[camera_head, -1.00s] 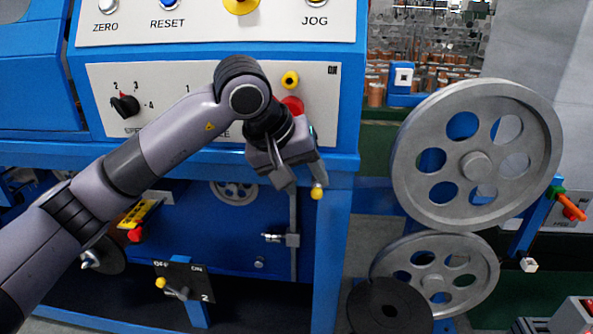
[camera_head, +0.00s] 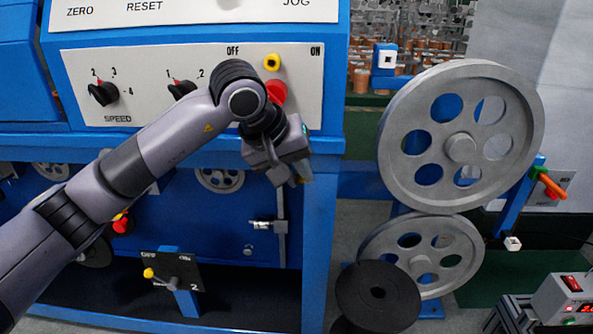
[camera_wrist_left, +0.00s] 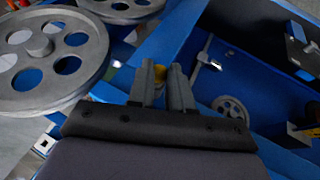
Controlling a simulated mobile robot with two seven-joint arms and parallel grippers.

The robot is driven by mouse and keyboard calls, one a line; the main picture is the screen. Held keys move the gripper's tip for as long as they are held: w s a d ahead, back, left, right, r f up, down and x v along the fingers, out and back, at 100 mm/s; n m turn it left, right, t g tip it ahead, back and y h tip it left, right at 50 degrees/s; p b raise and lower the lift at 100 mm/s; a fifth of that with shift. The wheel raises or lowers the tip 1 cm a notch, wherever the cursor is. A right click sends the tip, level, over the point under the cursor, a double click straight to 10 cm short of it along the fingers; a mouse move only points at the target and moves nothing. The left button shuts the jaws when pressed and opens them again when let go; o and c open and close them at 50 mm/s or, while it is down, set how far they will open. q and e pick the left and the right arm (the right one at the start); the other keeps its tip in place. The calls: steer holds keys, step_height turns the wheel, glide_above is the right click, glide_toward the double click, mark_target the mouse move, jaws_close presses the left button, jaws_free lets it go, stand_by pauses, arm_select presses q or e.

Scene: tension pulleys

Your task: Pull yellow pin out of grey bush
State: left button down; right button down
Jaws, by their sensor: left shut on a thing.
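My left gripper (camera_head: 297,178) is in front of the blue machine's right leg in the head view, its jaws pointing down and to the right. In the left wrist view, its two grey fingers (camera_wrist_left: 163,85) are shut on the yellow pin (camera_wrist_left: 160,73), of which a small yellow part shows between the tips. The pin is hardly visible in the head view. A grey metal cylinder on a bracket (camera_head: 264,226), possibly the grey bush, is below the gripper, apart from it. I cannot tell whether the pin touches any bush. My right gripper is not in view.
A large grey pulley (camera_head: 461,148) stands to the right, above a smaller grey pulley (camera_head: 422,254) and a black disc (camera_head: 378,295). The control panel (camera_head: 140,75) is behind my arm. A lever plate (camera_head: 172,272) is at lower left. An orange handle (camera_head: 552,185) is at the right.

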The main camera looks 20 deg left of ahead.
arm_select(q)
steer(key=shift+s, duration=0.1)
steer(key=shift+s+d, duration=0.1)
steer(key=shift+s, duration=0.2)
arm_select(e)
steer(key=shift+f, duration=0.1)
arm_select(q)
steer(key=shift+s+d+b, duration=0.3)
steer(key=shift+s+b, duration=0.05)
steer(key=shift+s, duration=0.6)
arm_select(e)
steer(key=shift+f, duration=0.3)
arm_select(q)
steer(key=shift+s+d, duration=0.1)
steer(key=shift+s, duration=0.35)
steer(key=shift+s+d, duration=0.1)
steer(key=shift+s, duration=0.2)
steer(key=shift+s+b, duration=0.1)
steer(key=shift+b, duration=0.2)
steer(key=shift+s+d+b, duration=0.25)
steer(key=shift+s+d, duration=0.05)
steer(key=shift+s, duration=0.65)
steer(key=shift+s+d+b, duration=0.2)
steer(key=shift+s+d, duration=0.05)
steer(key=shift+s, duration=0.65)
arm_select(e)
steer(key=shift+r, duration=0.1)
